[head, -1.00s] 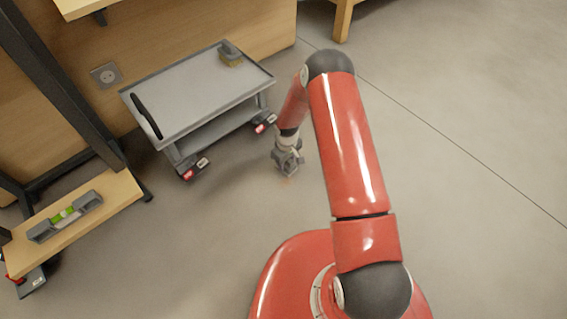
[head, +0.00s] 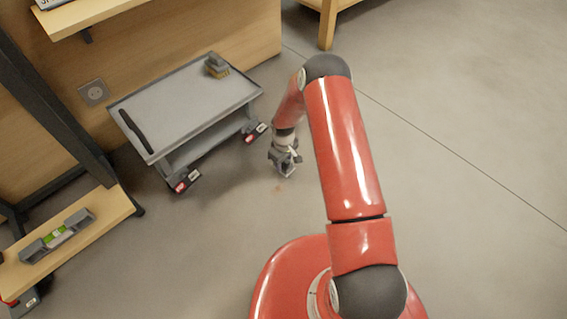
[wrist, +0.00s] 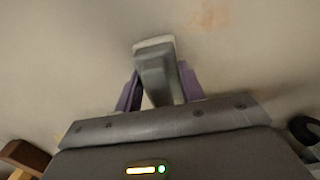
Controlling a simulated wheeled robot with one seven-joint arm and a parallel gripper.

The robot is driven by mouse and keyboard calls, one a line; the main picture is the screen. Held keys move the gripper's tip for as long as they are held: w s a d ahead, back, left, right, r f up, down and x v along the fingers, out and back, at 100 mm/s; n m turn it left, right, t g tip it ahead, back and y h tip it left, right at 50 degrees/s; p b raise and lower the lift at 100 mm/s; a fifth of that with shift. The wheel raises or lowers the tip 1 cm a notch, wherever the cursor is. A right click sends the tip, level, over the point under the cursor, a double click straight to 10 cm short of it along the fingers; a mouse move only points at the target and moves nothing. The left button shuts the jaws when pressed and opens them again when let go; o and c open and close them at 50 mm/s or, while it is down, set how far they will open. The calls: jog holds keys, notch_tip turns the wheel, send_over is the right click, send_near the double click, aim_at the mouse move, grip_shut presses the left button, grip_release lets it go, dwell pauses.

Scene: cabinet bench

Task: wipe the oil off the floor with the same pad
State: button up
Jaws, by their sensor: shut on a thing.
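My gripper (head: 285,168) hangs down low over the floor, right of the cart. In the wrist view its purple fingers are shut on a grey-handled pad (wrist: 155,72) with a whitish face at its far end. A faint orange-brown oil patch (head: 280,188) lies on the grey floor just below the gripper in the head view. It also shows in the wrist view as a smudge (wrist: 210,14) beyond the pad, to the upper right and apart from it. Whether the pad touches the floor cannot be told.
A grey cart (head: 185,105) stands left of my gripper, with a brush (head: 217,66) on its top. A wooden leg (head: 327,25) stands at the back. The floor on the right is clear.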

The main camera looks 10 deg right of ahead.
jog(key=shift+r+p, duration=1.7)
jog(key=shift+r, duration=1.7)
